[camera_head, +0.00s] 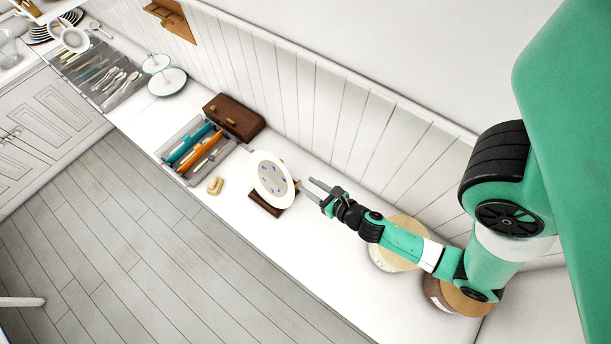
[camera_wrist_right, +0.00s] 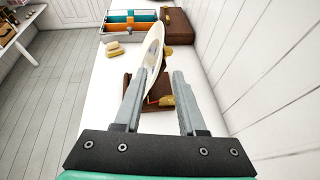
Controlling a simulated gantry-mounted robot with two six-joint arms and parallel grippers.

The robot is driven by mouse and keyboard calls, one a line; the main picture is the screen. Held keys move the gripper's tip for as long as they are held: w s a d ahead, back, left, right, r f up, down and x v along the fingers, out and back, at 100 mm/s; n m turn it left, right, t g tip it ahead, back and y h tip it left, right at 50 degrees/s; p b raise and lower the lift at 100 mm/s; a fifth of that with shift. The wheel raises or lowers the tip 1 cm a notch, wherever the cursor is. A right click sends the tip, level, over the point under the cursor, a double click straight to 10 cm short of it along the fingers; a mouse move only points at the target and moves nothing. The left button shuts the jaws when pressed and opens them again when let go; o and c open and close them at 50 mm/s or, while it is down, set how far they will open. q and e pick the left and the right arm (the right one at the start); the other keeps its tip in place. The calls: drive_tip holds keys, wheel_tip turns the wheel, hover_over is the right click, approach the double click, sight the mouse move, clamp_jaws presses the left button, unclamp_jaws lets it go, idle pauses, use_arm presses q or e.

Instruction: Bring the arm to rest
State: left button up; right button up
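My right arm comes in from the right in the head view. Its gripper (camera_head: 314,190) is open, with a gap between the two fingers. In the right wrist view the gripper (camera_wrist_right: 156,92) shows both grey fingers apart, with nothing held between them. A white plate with small blue marks (camera_head: 272,180) stands tilted on a dark brown holder (camera_head: 264,205) just beyond the fingertips. In the wrist view the plate (camera_wrist_right: 152,52) shows nearly edge-on. My left gripper does not show.
A tray of blue and orange items (camera_head: 189,150), a brown box (camera_head: 234,116) and a small tan block (camera_head: 215,185) are beyond the plate. Round wooden-topped containers (camera_head: 398,256) stand below my forearm. A panelled wall (camera_head: 345,115) runs along the counter's back.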

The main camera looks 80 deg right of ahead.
drive_tip(key=shift+s+a+r, duration=0.3)
drive_tip(key=shift+s, duration=0.1)
